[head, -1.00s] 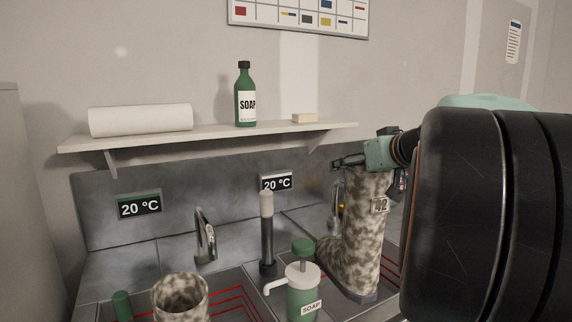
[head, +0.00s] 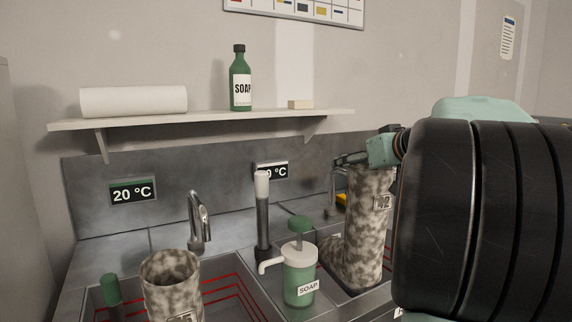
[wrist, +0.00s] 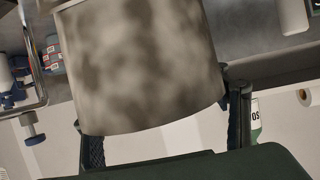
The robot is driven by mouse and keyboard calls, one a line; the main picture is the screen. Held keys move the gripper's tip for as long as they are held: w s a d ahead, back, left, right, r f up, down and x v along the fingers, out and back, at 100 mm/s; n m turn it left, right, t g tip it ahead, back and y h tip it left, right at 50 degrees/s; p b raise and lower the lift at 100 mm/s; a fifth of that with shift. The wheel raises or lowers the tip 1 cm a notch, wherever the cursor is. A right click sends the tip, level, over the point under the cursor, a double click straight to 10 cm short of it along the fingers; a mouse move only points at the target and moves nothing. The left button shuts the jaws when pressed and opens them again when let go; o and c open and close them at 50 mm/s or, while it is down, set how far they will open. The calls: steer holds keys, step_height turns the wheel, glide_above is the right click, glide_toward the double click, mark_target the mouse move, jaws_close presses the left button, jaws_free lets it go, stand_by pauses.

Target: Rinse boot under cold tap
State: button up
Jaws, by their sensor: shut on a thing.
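The boot (head: 367,225) is mottled grey-brown with a "42" label. It is upright in the right basin, toe to the left; whether its sole touches the basin floor I cannot tell. My gripper (head: 362,160) is shut on its top rim. In the wrist view the boot shaft (wrist: 140,65) fills the space between my fingers (wrist: 165,123). A second mottled boot (head: 170,285) stands in the left basin. A tap (head: 199,222) curves over the left basin. Another tap (head: 335,188) is mostly hidden behind the held boot. The left display (head: 132,192) reads 20 °C; the right display (head: 277,170) is partly covered.
A green soap pump (head: 300,275) and a white-topped dark post (head: 262,225) stand between the basins, close left of the held boot. The shelf (head: 215,120) above holds a paper roll (head: 133,101), soap bottle (head: 241,82) and pale block (head: 300,104). A green cylinder (head: 110,289) is at left.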

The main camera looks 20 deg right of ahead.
steer(key=d, duration=1.1)
steer(key=shift+w+r+p, duration=0.2)
steer(key=shift+w+p, duration=0.1)
steer(key=shift+w, duration=0.15)
steer(key=shift+d, duration=0.15)
stand_by(0.8)
steer(key=shift+d, duration=0.5)
steer(key=shift+a+f, duration=0.1)
steer(key=shift+a, duration=0.1)
steer(key=shift+a+b, duration=0.4)
steer(key=shift+b, duration=0.2)
